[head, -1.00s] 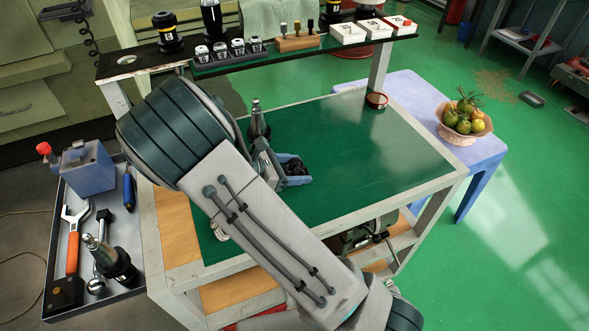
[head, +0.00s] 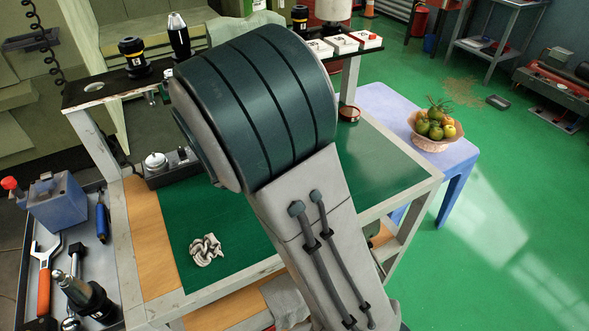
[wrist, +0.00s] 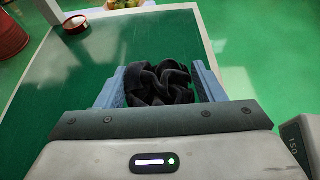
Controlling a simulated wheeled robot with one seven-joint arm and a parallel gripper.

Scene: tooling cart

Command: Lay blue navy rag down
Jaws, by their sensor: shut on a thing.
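The navy rag (wrist: 158,84) is a dark, crumpled bundle in the wrist view. My gripper (wrist: 163,86) is shut on it, with a blue finger at each side of the cloth. Behind it is the cart's green top (wrist: 45,110), which also shows in the head view (head: 385,165). I cannot tell whether the rag touches this top. In the head view my arm hides the gripper and the rag.
A crumpled pale rag (head: 206,250) lies on the green top near its front left. A red round tin (head: 349,114) stands at the back right. The raised shelf (head: 97,88) carries tool holders and white boxes. A fruit basket (head: 434,141) stands on the blue table (head: 375,100).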

